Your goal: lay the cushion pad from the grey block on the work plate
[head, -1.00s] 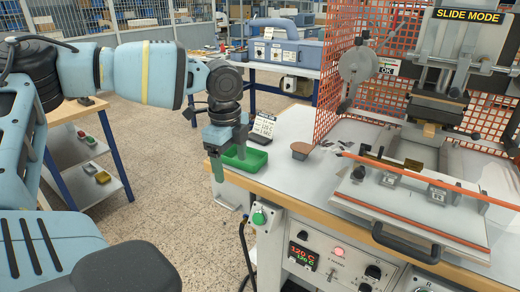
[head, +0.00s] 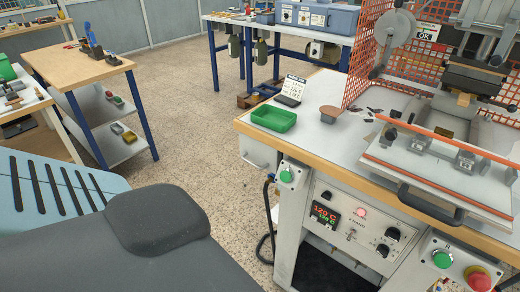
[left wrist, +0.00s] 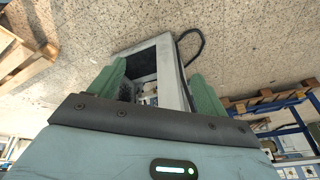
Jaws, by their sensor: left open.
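In the head view a small brown pad (head: 329,109) lies on a low grey block (head: 328,119) on the press bench; I take it for the cushion pad. The light grey plate (head: 415,167) at the front of the press, with an orange bar above it, seems to be the work plate. My left gripper (left wrist: 158,88) shows only in the left wrist view, its green fingers wide apart. Nothing is held between them; the bench's side and the floor show beyond. My right gripper is in neither view.
A green tray (head: 273,118) and a small display stand (head: 291,91) are left of the pad. Orange mesh guards (head: 371,60) stand behind the press. A black handle (head: 430,207) sticks out in front. A side table (head: 82,62) stands at left, with open floor between.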

